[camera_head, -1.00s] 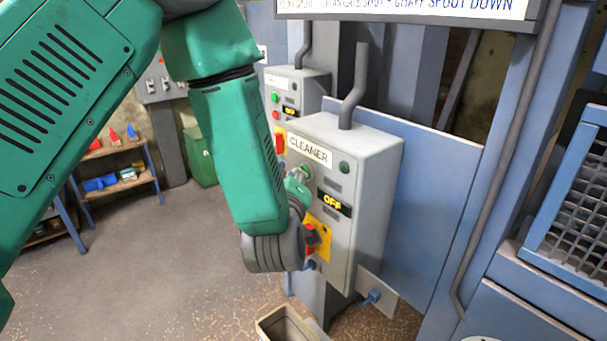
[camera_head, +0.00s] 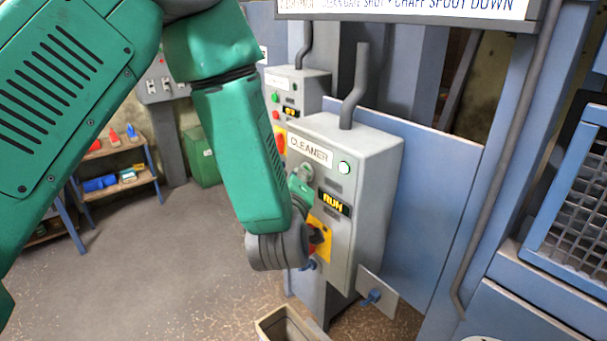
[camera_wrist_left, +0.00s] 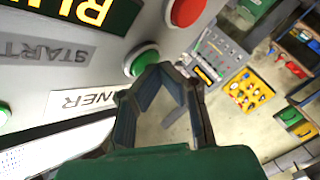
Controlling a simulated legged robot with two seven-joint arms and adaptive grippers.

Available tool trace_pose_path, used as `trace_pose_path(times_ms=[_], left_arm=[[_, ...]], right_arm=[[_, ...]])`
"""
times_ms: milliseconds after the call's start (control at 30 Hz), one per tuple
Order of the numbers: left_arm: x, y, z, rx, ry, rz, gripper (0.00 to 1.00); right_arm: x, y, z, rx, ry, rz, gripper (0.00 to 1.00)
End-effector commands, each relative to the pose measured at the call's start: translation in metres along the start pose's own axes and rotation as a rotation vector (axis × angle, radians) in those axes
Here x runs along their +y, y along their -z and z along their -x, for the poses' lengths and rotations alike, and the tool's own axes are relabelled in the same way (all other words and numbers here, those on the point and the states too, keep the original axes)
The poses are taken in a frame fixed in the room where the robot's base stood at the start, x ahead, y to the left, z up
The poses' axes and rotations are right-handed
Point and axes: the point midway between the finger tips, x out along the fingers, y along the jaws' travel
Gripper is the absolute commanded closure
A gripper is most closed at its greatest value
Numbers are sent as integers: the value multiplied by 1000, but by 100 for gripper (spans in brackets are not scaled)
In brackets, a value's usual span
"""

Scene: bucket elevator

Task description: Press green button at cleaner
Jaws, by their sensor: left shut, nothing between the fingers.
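The cleaner box (camera_head: 370,170) is a grey control box labelled CLEANER. My left gripper (camera_head: 304,174) is shut and empty at the left of the box's front, below the label. In the left wrist view the green button (camera_wrist_left: 141,58), in a white ring, lies right beside the closed fingertips (camera_wrist_left: 163,72). I cannot tell whether they touch it. A red button (camera_wrist_left: 187,10) is just beyond. In the head view the gripper and wrist largely hide these buttons. My right gripper is not in view.
A yellow switch plate (camera_head: 321,238) sits lower on the box, close to my wrist. A second similar control box (camera_head: 292,92) stands behind. A shelf (camera_head: 125,175) and a green cabinet (camera_head: 200,158) are at the left. Open floor (camera_head: 170,265) lies between.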

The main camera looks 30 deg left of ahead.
Motion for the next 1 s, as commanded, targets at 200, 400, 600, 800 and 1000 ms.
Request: trace_pose_path(times_ms=[200, 400, 600, 800, 1000], left_arm=[[-6, 5, 8, 0, 0, 0, 100], [-9, 9, 12, 0, 0, 0, 100], [-9, 9, 12, 0, 0, 0, 100], [-16, 15, 21, 0, 1, 0, 100], [-26, 25, 35, -1, 0, -1, 100]], right_arm=[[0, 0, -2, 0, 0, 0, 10], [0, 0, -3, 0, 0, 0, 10], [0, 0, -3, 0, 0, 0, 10], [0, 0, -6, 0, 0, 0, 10], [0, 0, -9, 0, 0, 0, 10]])
